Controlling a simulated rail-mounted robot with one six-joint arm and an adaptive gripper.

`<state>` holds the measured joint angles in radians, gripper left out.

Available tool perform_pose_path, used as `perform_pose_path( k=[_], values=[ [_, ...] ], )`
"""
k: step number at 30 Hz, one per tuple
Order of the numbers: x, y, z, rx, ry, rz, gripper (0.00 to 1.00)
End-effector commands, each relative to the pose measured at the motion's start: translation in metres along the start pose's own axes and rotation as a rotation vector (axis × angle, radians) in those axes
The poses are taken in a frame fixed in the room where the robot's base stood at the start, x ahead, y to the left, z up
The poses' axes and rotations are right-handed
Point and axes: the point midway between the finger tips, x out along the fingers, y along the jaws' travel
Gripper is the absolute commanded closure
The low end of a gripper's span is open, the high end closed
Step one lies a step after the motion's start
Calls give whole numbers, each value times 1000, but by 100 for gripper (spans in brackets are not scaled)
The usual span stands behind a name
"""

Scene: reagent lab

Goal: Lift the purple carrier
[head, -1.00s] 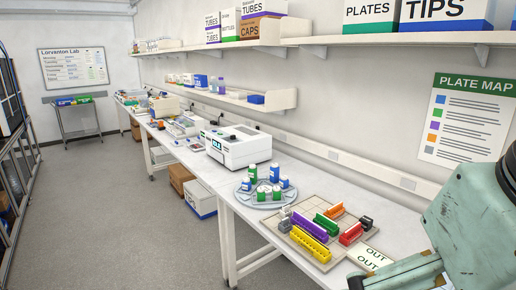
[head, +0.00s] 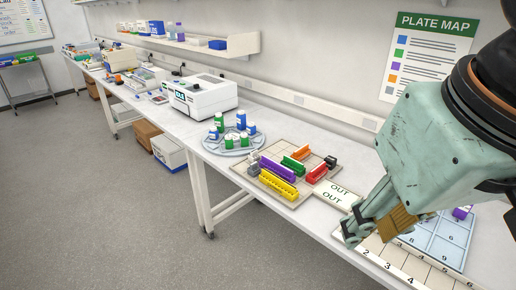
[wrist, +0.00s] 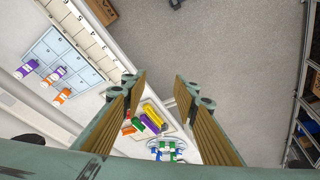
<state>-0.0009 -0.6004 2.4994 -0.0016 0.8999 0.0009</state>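The purple carrier (head: 277,171) is a long, narrow block lying on a beige gridded board (head: 293,202) on the bench. In the head view it lies between the yellow carrier (head: 277,186) and the green carrier (head: 293,165). The purple carrier also shows small in the wrist view (wrist: 150,122), between and beyond my fingers. My gripper (head: 375,222) is to the right of the board in the head view, apart from the carriers. In the wrist view my gripper (wrist: 158,92) has its two padded fingers apart with nothing between them.
Orange (head: 301,153) and red (head: 317,173) carriers and small grey blocks share the board. A round rack (head: 212,146) with blue and green bottles stands to its left. An OUT label (head: 336,197) lies to its right. A blue numbered tray (head: 447,243) is near my gripper.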

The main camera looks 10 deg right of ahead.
Motion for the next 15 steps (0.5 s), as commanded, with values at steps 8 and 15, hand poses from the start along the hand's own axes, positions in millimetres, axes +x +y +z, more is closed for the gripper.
perform_pose_path(
  k=[8,15],
  values=[
    [0,0,-2,5,0,-1,73],
    [0,-4,-18,61,-6,-14,73]
  ],
)
